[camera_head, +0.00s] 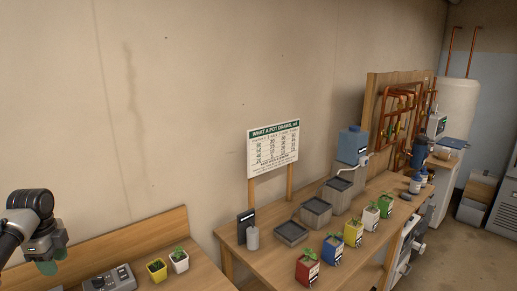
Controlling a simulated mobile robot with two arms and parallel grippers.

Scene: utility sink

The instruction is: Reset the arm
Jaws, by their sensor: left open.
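My left arm comes in at the left edge, with its black and grey wrist raised in front of the wall. The left gripper (50,266) hangs at the wrist's lower end, with greenish fingertips pointing down. It is open and I see nothing between its fingers. It is left of the grey device on the low bench and apart from the things there. My right arm and right gripper are not in view.
The low bench holds a grey device (108,280), a yellow pot (157,271) and a white pot (180,262). A wooden table (270,262) holds several coloured plant pots, grey trays (291,233), a sign (273,148) and a blue container (352,143). Floor (465,262) shows at right.

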